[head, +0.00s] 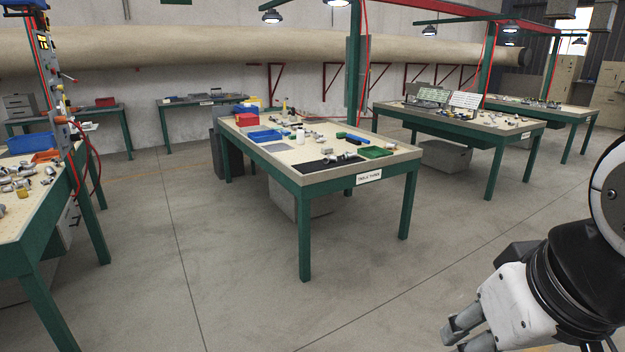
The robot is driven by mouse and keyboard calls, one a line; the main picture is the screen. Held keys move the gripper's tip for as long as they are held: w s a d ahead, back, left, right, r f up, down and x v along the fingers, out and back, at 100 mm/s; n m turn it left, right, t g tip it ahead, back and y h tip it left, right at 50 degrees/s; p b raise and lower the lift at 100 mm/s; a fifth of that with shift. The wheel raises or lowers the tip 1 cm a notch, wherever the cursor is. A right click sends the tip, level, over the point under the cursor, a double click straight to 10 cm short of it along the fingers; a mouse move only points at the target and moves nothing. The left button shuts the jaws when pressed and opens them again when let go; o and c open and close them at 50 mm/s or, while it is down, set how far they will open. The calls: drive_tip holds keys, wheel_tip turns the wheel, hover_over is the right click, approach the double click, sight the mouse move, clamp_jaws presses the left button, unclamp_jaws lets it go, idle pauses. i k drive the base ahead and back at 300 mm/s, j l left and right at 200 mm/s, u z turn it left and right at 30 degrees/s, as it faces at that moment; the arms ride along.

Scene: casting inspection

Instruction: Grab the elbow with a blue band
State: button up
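I cannot make out an elbow with a blue band; the parts are too small at this distance. Small grey and metallic parts (300,135) lie on the middle green-legged table (290,176). More metallic fittings (22,184) lie on the left bench (15,225), some looking bent like elbows, with no blue band that I can make out. My gripper (458,334) is at the lower right, over the floor and away from all the tables. Its grey fingertips show, but their gap is unclear, and I see nothing held.
The middle table carries a black mat (322,165), a green tray (375,152), a blue tray (263,137) and a red bin (249,119). Another table (470,122) with small parts stands to the right. Open concrete floor (240,270) lies in front of the middle table.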

sight(392, 146)
drive_tip(key=i+l+z, duration=0.35)
drive_tip(key=i, duration=0.55)
drive_tip(key=i+z, duration=0.35)
drive_tip(key=i, duration=3.2)
drive_tip(key=i+u, duration=0.25)
drive_tip(key=i, duration=0.45)
drive_tip(key=i+l+u, duration=0.25)
drive_tip(key=i, duration=0.45)
